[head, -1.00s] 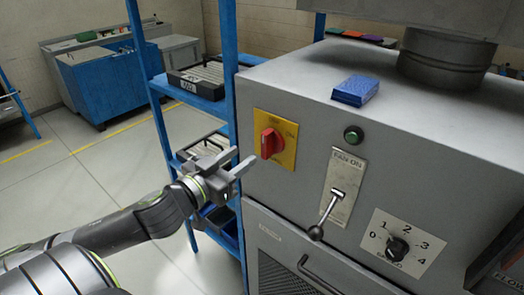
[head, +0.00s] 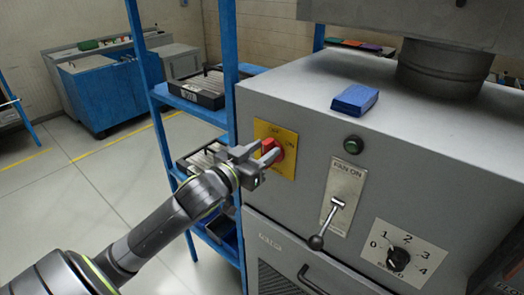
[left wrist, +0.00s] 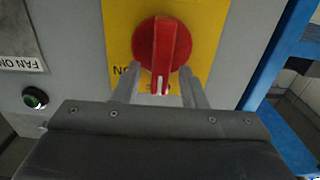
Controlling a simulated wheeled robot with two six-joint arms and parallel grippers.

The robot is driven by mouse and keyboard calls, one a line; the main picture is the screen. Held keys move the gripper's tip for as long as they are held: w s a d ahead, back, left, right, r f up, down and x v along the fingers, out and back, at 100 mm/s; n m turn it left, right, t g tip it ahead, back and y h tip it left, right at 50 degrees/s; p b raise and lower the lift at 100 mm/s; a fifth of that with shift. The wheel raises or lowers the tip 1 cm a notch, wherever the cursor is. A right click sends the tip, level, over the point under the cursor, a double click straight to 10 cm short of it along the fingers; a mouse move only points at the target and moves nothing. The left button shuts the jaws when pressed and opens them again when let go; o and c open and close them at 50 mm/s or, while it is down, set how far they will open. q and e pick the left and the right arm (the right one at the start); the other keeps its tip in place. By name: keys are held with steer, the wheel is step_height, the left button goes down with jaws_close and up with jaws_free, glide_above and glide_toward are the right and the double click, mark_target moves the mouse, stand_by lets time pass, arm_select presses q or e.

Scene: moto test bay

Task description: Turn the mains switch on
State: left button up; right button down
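The mains switch is a red rotary knob (head: 268,146) on a yellow plate (head: 287,165) on the grey cabinet's front. In the left wrist view, which is upside down, the red knob (left wrist: 158,30) shows its bar handle nearly upright in the picture. A white mark on the bar points down there, away from the "ON" lettering at the left. My left gripper (head: 268,151) is open at the knob; in the wrist view its two fingers (left wrist: 159,70) flank the bar, with a visible gap on each side. My right gripper is not in view.
Right of the switch are a green button (head: 353,145), a "FAN ON" lever (head: 328,222) and a numbered dial (head: 398,259). A blue block (head: 355,100) lies on the cabinet (head: 300,90). A blue shelf rack (head: 229,60) stands close at the left.

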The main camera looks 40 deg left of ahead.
arm_select(q)
jaws_close()
steer(key=shift+m, duration=0.3)
steer(key=m, duration=0.3)
steer(key=shift+d, duration=0.35)
steer(key=shift+s+d+f+m+b, duration=0.1)
steer(key=shift+d+f+m+b, duration=0.35)
steer(key=shift+m, duration=1.95)
steer(key=shift+w+f+m+b, duration=0.1)
steer(key=shift+f+m+b, duration=0.45)
steer(key=shift+m, duration=1.85)
steer(key=shift+s+d+f+m+b, duration=0.2)
steer(key=shift+m+b, duration=0.6)
steer(key=shift+m, duration=1.6)
steer(key=shift+w+r, duration=0.1)
